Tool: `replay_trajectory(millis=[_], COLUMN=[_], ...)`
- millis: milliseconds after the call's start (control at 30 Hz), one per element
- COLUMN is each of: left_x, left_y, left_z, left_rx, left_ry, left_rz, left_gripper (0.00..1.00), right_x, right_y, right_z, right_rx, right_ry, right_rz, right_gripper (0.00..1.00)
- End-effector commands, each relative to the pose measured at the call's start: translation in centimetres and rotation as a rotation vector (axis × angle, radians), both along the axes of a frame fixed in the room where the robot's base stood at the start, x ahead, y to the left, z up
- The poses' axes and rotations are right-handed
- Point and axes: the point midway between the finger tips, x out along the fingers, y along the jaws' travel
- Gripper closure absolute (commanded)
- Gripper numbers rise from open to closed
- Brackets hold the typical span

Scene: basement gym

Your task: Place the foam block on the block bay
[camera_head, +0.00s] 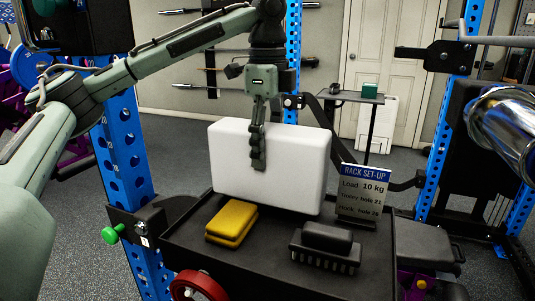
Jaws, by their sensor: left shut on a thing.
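A large white block (295,170), which looks like the foam block, stands upright at the back of a black tray (205,262). My left gripper (258,150) reaches down from above and is shut on the block. One finger lies against the block's front face; the other is hidden. I cannot tell whether the block's underside touches the tray or hangs just above it. No part is clearly marked as the block bay. My right gripper is out of view.
On the tray lie a yellow folded pad (232,222) and a black brush (326,246). A rack set-up sign (362,195) stands at the block's right. Blue rack posts (124,160) flank the tray, and a barbell end (505,125) juts in at right.

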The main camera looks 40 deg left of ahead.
Motion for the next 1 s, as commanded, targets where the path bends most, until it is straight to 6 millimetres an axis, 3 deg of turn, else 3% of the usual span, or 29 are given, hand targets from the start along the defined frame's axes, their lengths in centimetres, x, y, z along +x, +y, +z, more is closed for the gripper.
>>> replay_trajectory(millis=[133,533,567,700,1000], left_x=[0.0,0.0,0.0,0.0,0.0], left_y=[0.0,0.0,0.0,0.0,0.0], left_z=[-1.5,-2.1,-2.0,-2.0,-2.0], left_rx=[-0.001,-0.001,0.0,0.0,0.0], left_ry=[-0.002,-0.001,-0.001,-0.001,-0.001], left_rz=[0.0,0.0,0.0,0.0,0.0], left_gripper=[0.69,0.69,0.31,0.14,0.14], right_x=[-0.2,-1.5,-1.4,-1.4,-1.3], right_y=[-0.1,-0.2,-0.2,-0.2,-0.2], right_z=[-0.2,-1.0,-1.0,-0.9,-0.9], right_rx=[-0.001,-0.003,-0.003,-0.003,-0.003], right_ry=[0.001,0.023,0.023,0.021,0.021], right_rz=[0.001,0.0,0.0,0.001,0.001], right_gripper=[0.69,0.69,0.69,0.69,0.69])
